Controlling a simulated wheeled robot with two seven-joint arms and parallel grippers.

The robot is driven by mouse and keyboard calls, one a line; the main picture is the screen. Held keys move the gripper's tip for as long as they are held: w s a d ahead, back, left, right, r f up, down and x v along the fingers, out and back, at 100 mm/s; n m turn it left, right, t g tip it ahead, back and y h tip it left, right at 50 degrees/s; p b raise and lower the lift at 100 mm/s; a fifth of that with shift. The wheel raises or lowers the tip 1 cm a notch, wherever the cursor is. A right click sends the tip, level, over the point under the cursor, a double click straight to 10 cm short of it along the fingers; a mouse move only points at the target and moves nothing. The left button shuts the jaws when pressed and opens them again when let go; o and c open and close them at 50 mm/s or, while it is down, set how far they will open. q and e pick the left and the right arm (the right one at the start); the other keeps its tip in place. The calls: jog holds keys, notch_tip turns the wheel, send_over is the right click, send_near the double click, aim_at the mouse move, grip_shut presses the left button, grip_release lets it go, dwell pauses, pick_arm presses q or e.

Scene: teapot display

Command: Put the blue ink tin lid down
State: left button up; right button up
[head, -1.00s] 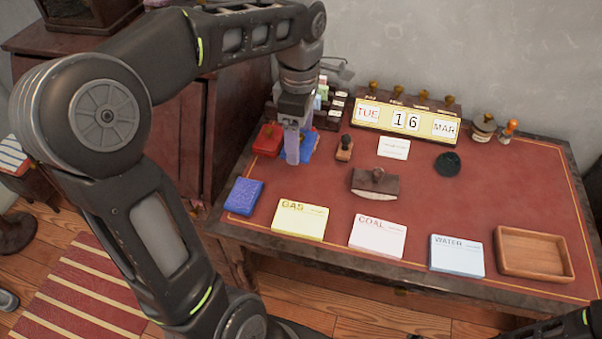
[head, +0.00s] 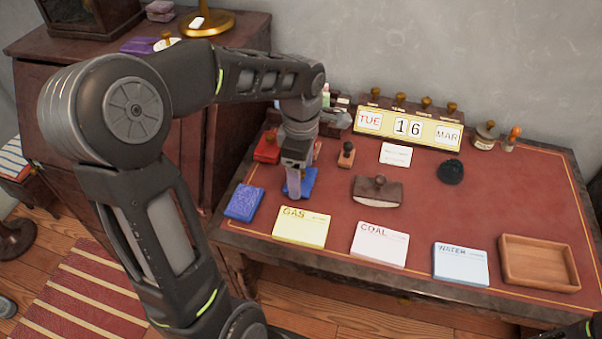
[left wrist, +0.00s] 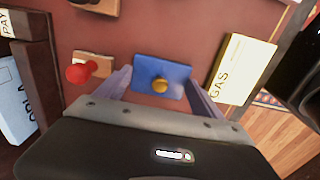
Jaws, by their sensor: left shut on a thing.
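The blue ink tin lid (head: 309,178) is between the fingers of my left gripper (head: 293,187), which is shut on it. In the left wrist view the lid (left wrist: 151,72) is a flat blue rectangle with a brass knob, with a finger at each side. I cannot tell whether it touches the desk or hangs just above it. The blue ink tin (head: 243,203), with a textured blue top, lies at the desk's left edge, apart from the lid and to its left.
A red tin (head: 267,147) and a small stamp (head: 346,154) stand behind the lid. The GAS cards (head: 299,227) lie in front. A rocker blotter (head: 377,191) is to the right. Red desktop (head: 330,180) is bare between lid and blotter.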

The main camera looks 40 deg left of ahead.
pick_arm(q)
jog(key=shift+f, duration=0.25)
jog(key=shift+f, duration=0.15)
jog(key=o, duration=1.3)
jog(key=shift+o, duration=0.2)
jog(key=shift+r, duration=0.35)
notch_tip(320, 180, up, 12)
jog(key=p, duration=0.1)
jog(key=shift+f, duration=0.15)
